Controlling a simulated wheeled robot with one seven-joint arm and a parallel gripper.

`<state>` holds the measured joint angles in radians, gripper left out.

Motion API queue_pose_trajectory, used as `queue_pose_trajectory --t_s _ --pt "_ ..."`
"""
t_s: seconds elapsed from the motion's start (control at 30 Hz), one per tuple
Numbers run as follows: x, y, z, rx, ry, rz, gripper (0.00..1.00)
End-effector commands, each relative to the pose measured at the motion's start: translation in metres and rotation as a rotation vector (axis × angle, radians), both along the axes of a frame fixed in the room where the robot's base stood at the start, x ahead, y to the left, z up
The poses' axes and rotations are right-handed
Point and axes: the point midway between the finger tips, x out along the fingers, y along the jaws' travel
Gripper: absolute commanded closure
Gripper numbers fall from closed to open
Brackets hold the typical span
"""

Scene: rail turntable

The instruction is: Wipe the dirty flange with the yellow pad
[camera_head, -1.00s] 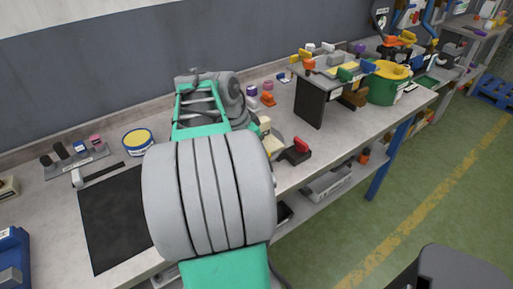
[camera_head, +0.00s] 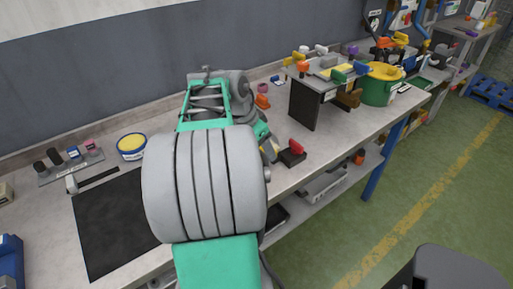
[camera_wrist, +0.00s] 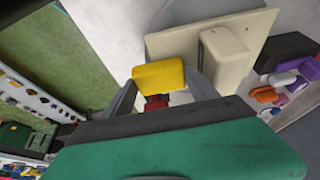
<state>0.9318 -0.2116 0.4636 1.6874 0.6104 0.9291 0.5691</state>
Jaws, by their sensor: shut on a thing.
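In the wrist view my gripper (camera_wrist: 160,84) is shut on the yellow pad (camera_wrist: 158,76), which sits across the fingertips. A cream plate with a raised cream block (camera_wrist: 226,54) lies close beyond and to the right of the pad. I cannot tell whether the pad touches it. No part can be made out for sure as the dirty flange. In the head view my arm hides most of the gripper and the bench around it.
A red-handled black fixture (camera_head: 292,152) stands right of my arm near the bench's front edge. Behind it is a dark-sided stand (camera_head: 304,104), then a green bucket (camera_head: 380,88). A black mat (camera_head: 112,225) and a yellow-topped tin (camera_head: 131,146) lie to the left.

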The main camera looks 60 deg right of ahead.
Motion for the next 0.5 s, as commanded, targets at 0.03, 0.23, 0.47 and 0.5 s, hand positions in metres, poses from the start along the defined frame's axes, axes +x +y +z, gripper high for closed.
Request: queue_pose_trajectory --t_s 0.03,0.23,0.47,0.5 --pt "-0.001 0.000 -0.002 0.004 0.003 -0.001 0.65" --pt "-0.001 0.000 -0.001 0.003 0.001 0.001 0.65" --pt "0.000 -0.001 0.022 0.000 0.000 0.002 0.65" --pt "0.000 -0.001 0.027 0.000 0.000 0.002 0.65"
